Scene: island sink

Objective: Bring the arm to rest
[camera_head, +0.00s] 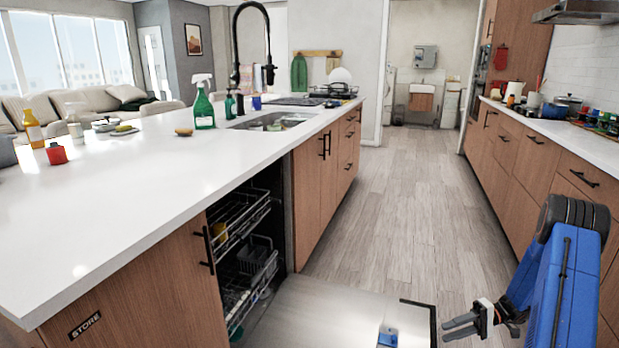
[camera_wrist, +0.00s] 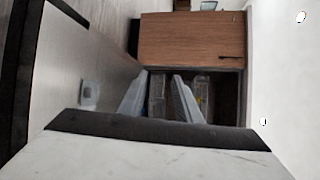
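My gripper (camera_head: 446,330) is at the lower right of the head view, at the end of my blue arm. Its two fingers are apart with nothing visible between them. In the wrist view the gripper (camera_wrist: 155,95) also shows two pale, spread fingers. It is in the air near the right edge of the lowered dishwasher door (camera_head: 330,308), with no visible contact.
The open dishwasher has its racks (camera_head: 238,215) inside. A small blue and white piece (camera_head: 387,339) is on the door. The white island counter (camera_head: 130,190) is at left; wooden drawers (camera_head: 525,155) line the right. The floor (camera_head: 405,200) between is clear.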

